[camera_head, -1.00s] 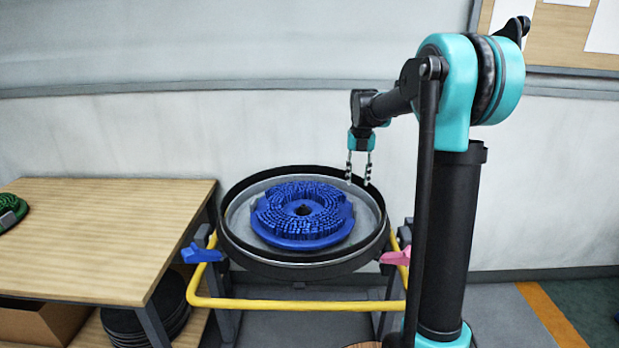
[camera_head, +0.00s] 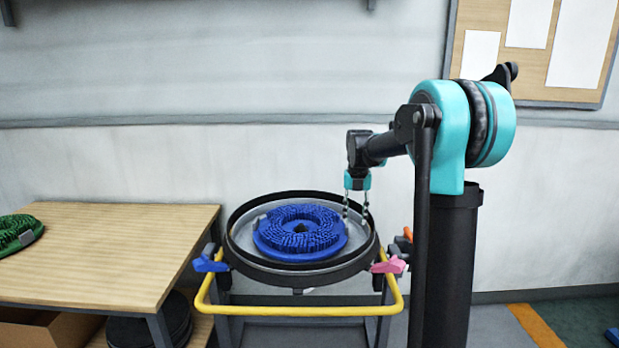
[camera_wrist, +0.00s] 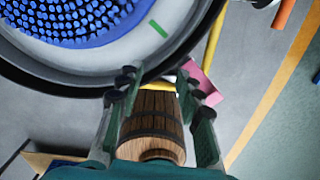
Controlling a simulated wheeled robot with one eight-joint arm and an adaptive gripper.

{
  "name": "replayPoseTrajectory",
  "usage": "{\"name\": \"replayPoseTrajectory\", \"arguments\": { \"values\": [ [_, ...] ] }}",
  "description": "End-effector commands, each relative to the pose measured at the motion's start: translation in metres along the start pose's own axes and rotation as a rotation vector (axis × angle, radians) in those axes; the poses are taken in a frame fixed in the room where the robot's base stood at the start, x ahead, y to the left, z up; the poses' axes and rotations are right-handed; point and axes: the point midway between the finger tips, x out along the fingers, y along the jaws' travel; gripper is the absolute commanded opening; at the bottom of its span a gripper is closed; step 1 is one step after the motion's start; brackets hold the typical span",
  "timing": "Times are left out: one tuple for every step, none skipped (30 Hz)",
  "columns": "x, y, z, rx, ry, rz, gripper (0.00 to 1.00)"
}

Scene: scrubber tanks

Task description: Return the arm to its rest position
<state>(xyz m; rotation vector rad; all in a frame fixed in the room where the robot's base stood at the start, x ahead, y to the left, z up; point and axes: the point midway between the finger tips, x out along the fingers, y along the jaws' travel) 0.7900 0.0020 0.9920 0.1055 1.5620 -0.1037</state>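My gripper (camera_head: 355,207) hangs at the end of the bent black and teal arm, fingers pointing down. In the head view it appears over the right part of the round tank (camera_head: 232,238). Its two fingers are apart with nothing held.
The tank sits in a yellow-railed frame (camera_head: 300,309) with a blue lever (camera_head: 210,263) and a pink lever (camera_head: 388,265). A wooden table (camera_head: 110,250) with a green brush (camera_head: 18,233) stands left. A wall is behind; open floor lies right.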

Motion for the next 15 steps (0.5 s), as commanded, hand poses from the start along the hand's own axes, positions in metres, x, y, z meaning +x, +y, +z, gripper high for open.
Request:
{"name": "replayPoseTrajectory", "arguments": {
  "values": [
    [0.001,-0.001,-0.002,0.023,-0.003,0.001,0.36],
    [0.002,-0.002,-0.004,0.039,-0.005,0.001,0.36],
    [0.003,-0.002,-0.006,0.062,-0.007,0.002,0.36],
    [0.003,-0.003,-0.007,0.078,-0.009,0.002,0.36],
    [0.004,-0.004,-0.009,0.096,-0.011,0.003,0.36],
    [0.005,-0.004,-0.011,0.123,-0.014,0.004,0.36],
    [0.006,-0.005,-0.013,0.144,-0.016,0.005,0.36],
    [0.006,-0.006,-0.014,0.167,-0.019,0.006,0.36],
    [0.007,-0.007,-0.017,0.2,-0.023,0.008,0.36],
    [0.009,-0.008,-0.02,0.227,-0.026,0.009,0.36],
    [0.01,-0.009,-0.022,0.253,-0.03,0.01,0.36],
    [0.011,-0.01,-0.026,0.296,-0.034,0.013,0.36],
    [0.013,-0.011,-0.029,0.327,-0.037,0.015,0.36],
    [0.014,-0.012,-0.032,0.362,-0.041,0.017,0.36],
    [0.016,-0.014,-0.036,0.408,-0.045,0.02,0.36]
  ]
}}
